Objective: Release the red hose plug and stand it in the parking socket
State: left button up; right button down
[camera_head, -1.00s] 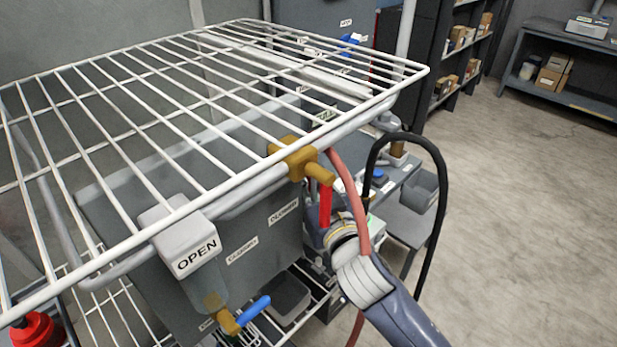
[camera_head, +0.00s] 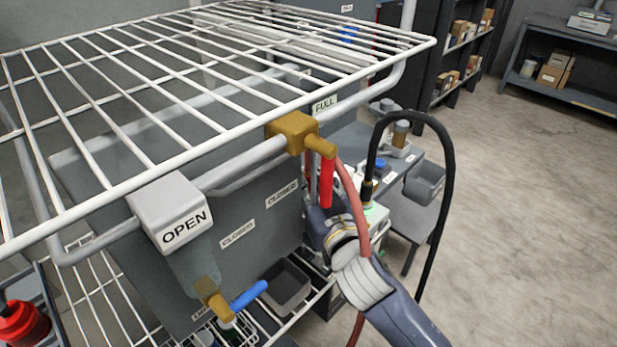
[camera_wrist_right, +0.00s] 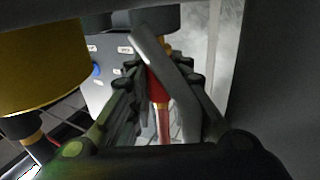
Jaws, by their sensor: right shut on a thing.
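My right gripper (camera_head: 322,215) is below the brass valve (camera_head: 293,130) at the wire rack's right front edge, just under the valve's red lever (camera_head: 327,183). In the right wrist view its dark fingers (camera_wrist_right: 160,105) are closed around a red, brass-ended piece (camera_wrist_right: 156,86) that looks like the hose plug. A grey bar (camera_wrist_right: 163,62) crosses in front of this piece, and its top meets a dark body above. A dull red hose (camera_head: 355,205) passes in front of the gripper in the head view. I cannot make out the parking socket. My left gripper is not in view.
The white wire rack (camera_head: 150,108) overhangs a grey tank (camera_head: 250,215). An OPEN-marked block (camera_head: 168,208) and a brass valve with a blue lever (camera_head: 250,294) are at the front. A black hose (camera_head: 449,180) arches right of my arm. Floor at right is clear.

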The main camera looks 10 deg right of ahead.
jog(key=shift+f, duration=0.45)
dwell(0.7)
jog(key=c, duration=1.4)
grip_release()
jog(key=shift+c, duration=0.2)
jog(key=shift+d, duration=0.1)
jog(key=shift+f, duration=0.1)
jog(key=shift+s, duration=0.15)
jog(key=s, duration=0.3)
jog(key=s+d, duration=0.1)
jog(key=s, duration=0.6)
jog(key=shift+s+d, duration=0.15)
jog(key=shift+s, duration=0.1)
jog(key=shift+s+d, duration=0.25)
jog(key=shift+s, duration=0.25)
